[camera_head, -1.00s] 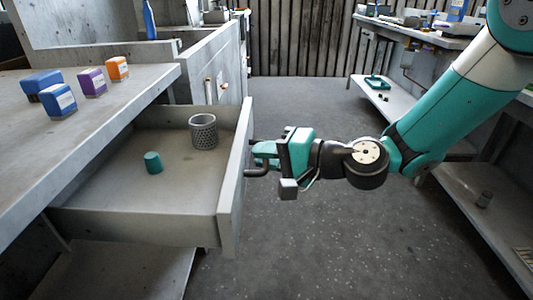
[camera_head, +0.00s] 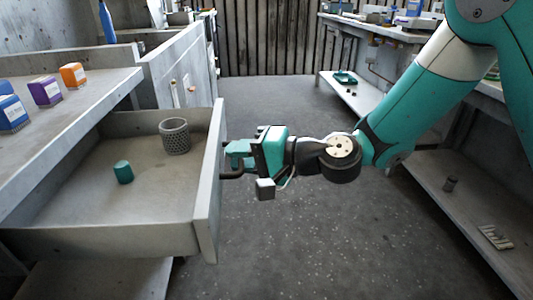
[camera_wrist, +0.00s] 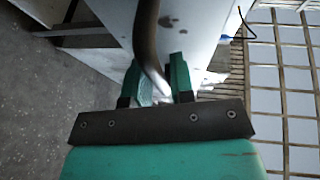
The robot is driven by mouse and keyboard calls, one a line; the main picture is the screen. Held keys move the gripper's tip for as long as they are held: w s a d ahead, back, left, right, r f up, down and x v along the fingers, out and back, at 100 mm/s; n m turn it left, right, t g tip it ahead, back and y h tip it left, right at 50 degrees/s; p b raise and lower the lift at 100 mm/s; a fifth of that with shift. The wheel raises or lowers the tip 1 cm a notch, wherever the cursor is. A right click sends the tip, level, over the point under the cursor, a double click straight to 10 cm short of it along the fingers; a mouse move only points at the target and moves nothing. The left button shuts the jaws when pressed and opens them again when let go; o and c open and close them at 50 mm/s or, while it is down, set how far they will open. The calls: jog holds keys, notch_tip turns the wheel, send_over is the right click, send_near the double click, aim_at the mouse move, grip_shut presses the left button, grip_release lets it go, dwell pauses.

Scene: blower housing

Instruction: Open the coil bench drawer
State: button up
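The bench drawer (camera_head: 207,190) stands pulled well out from under the bench top. A green cylinder (camera_head: 123,172) and a grey mesh cup (camera_head: 175,136) stand inside it. The dark bar handle (camera_head: 232,174) is on the drawer's front. My gripper (camera_head: 236,154) is at that handle. In the wrist view the handle (camera_wrist: 148,45) runs between the two green fingers (camera_wrist: 157,85), which look closed around it. The exact finger contact is partly hidden.
On the bench top (camera_head: 75,115) sit an orange box (camera_head: 73,75), a purple box (camera_head: 46,91) and a blue box (camera_head: 11,112). A blue bottle (camera_head: 106,22) stands behind. Shelved benches (camera_head: 440,190) line the right. The floor (camera_head: 290,240) between is clear.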

jog(key=v, duration=1.7)
jog(key=shift+d, duration=0.15)
jog(key=shift+s+r, duration=0.1)
jog(key=s+d+n+g+h, duration=0.2)
jog(key=s+n+g+h, duration=0.3)
jog(key=s+n+h, duration=0.8)
notch_tip(320, 180, up, 27)
jog(key=s+m+y+p, duration=0.2)
jog(key=m+p, duration=0.1)
jog(key=p, duration=2.4)
jog(key=shift+s+d, duration=0.2)
